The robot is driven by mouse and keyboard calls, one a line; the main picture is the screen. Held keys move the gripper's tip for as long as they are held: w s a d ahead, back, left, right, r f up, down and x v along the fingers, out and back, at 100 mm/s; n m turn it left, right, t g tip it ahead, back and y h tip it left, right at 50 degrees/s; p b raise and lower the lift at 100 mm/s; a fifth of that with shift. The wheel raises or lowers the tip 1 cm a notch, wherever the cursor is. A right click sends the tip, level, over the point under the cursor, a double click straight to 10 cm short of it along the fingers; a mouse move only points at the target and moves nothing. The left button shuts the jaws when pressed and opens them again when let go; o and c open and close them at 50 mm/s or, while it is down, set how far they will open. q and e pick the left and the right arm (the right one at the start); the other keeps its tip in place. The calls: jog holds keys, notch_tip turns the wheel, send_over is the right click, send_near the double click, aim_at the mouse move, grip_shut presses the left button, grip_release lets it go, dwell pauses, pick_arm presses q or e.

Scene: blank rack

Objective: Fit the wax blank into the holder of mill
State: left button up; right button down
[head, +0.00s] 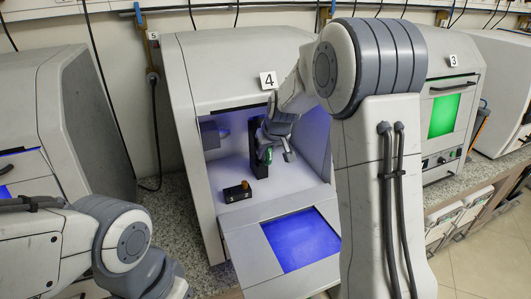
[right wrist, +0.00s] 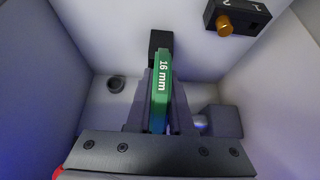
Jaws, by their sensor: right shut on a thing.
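The mill marked 4 (head: 205,75) stands open, its lit chamber facing me. My right gripper (head: 266,154) is inside the chamber, shut on the green wax blank (head: 268,156). In the right wrist view the blank (right wrist: 161,85) reads "16 mm" and sits between the two fingers (right wrist: 160,105). A dark upright holder (head: 256,150) stands just beside the gripper; its black end (right wrist: 160,42) shows past the blank's far tip. I cannot tell whether the blank touches the holder or is inside it. My left arm shows at lower left; its gripper is out of view.
A small black box with an orange knob (head: 237,191) sits on the chamber floor; it also shows in the right wrist view (right wrist: 237,18). The chamber walls are close around my gripper. The lowered door with a blue window (head: 300,240) lies in front. Mill 3 (head: 450,95) is at right.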

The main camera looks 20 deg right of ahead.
jog(key=shift+w+f, duration=0.2)
jog(key=shift+w, duration=0.4)
jog(key=shift+w+f, duration=0.15)
jog(key=shift+w, duration=0.45)
jog(key=shift+w+r+p, duration=0.1)
jog(key=shift+w+p, duration=0.1)
jog(key=shift+p, duration=0.1)
jog(key=c, duration=0.7)
grip_release()
